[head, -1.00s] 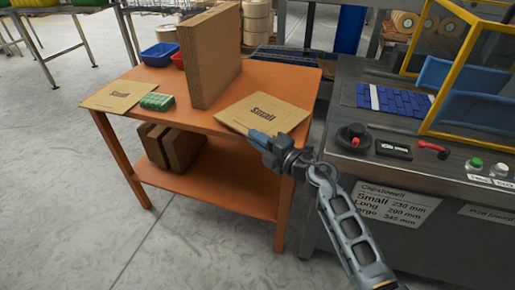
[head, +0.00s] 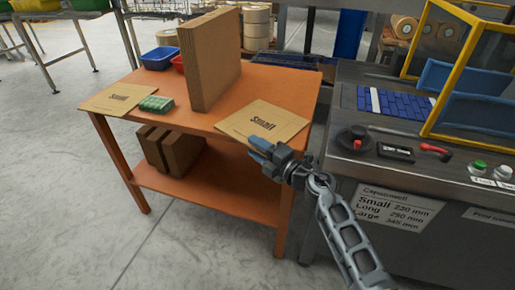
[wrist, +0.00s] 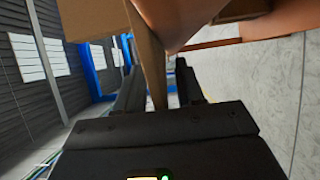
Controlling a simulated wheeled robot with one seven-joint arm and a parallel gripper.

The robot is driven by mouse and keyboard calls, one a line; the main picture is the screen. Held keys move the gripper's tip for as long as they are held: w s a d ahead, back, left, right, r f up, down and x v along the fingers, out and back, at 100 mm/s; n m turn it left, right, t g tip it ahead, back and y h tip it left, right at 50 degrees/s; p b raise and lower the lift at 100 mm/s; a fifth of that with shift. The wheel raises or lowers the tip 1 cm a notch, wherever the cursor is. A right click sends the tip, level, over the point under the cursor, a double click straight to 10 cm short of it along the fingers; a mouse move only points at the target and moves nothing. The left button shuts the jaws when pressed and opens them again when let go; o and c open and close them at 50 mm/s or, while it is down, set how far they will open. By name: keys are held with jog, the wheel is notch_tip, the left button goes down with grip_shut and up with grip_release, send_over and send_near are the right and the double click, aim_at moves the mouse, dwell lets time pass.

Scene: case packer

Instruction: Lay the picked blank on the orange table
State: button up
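A flat tan blank printed "Small" (head: 278,112) lies on the right front part of the orange table (head: 205,128), by the front edge. My gripper (head: 256,149) is at the blank's near edge, just in front of the table. In the wrist view its two dark fingers (wrist: 160,88) stand apart. A thin brown edge, which looks like the blank (wrist: 150,55), runs into the gap between them, with a space showing beside it. Whether a finger still touches the blank is hard to tell.
On the table are a tall brown carton stack (head: 208,62), another "Small" blank (head: 112,99), a green box (head: 155,103), a blue bin (head: 160,57) and a red bin (head: 178,64). Brown cartons (head: 172,150) stand on its lower shelf. A machine (head: 420,130) stands close at right.

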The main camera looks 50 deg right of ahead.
jog(key=s+a, duration=0.1)
jog(key=s, duration=1.1)
jog(key=s+a+r+m+g+y, duration=0.1)
jog(key=s+a+r+m, duration=0.3)
jog(key=s+a+m, duration=0.4)
jog(key=s+a+r+m+g+y, duration=0.1)
jog(key=s+a+r+m, duration=0.3)
jog(key=s+a+m, duration=0.4)
jog(key=s+a+g, duration=0.1)
jog(key=s+a, duration=0.5)
jog(key=s, duration=0.1)
jog(key=shift+a+m, duration=0.3)
jog(key=shift+s, duration=0.1)
